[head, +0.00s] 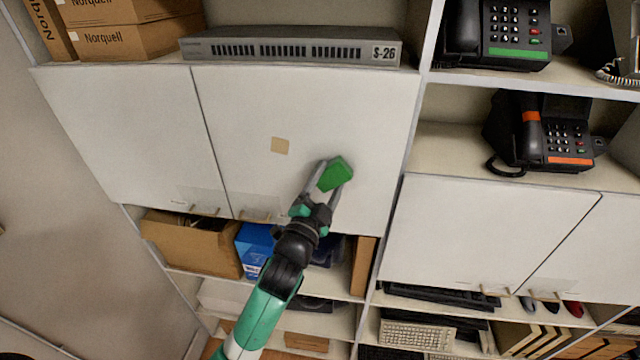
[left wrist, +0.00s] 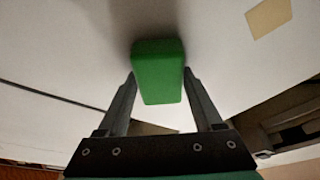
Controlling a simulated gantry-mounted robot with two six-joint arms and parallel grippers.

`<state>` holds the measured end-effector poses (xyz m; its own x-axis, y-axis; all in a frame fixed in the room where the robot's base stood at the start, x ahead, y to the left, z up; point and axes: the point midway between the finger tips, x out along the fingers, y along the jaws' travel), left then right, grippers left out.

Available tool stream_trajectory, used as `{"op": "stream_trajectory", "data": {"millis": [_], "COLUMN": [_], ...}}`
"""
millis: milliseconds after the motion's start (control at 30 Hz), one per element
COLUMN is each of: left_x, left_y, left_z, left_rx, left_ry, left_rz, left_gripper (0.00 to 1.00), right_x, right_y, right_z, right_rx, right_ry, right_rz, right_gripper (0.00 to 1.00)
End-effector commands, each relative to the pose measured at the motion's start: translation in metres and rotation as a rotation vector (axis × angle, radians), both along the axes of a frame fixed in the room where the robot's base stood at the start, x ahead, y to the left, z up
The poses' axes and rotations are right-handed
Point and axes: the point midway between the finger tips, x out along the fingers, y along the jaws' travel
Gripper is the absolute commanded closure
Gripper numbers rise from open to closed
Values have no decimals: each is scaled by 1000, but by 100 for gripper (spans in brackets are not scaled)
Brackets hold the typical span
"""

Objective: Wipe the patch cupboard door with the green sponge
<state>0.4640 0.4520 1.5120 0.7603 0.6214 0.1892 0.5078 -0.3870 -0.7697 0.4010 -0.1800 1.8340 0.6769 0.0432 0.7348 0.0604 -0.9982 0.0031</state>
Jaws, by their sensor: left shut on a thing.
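The green sponge (head: 335,174) is held between the fingers of my left gripper (head: 329,178), in front of the right-hand white cupboard door (head: 300,110). In the left wrist view the sponge (left wrist: 158,72) sits between the two fingertips of my left gripper (left wrist: 160,82), its far end at or very near the white door surface. I cannot tell for sure whether it touches. A small tan square (head: 280,145) is on the door, up and left of the sponge. It also shows in the left wrist view (left wrist: 268,17). My right gripper is not in view.
A grey network unit (head: 290,47) marked S-26 stands on the shelf above the doors. Door handles (head: 257,217) run along the lower edge. Below are a cardboard box (head: 190,243) and a blue box (head: 254,245). Desk phones (head: 545,132) stand on the right shelves.

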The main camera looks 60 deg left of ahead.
Motion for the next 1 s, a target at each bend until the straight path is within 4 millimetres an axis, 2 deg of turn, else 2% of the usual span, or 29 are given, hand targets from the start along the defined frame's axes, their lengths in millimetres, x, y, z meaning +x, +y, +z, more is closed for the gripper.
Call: {"op": "stream_trajectory", "data": {"millis": [133,433,733,1000], "left_x": [13,20,42,47], "left_y": [-9,-13,-32,-35], "left_z": [-3,-2,-3,0], "left_rx": [-1,-2,-1,-1], "left_ry": [0,2,1,1], "left_rz": [-3,-1,-3,1], "left_gripper": [77,77,77,77], "right_x": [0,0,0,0], "right_y": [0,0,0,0], "right_z": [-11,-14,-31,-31], "right_rx": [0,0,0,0], "right_ry": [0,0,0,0], "right_rz": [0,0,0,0], "right_gripper": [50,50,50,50]}}
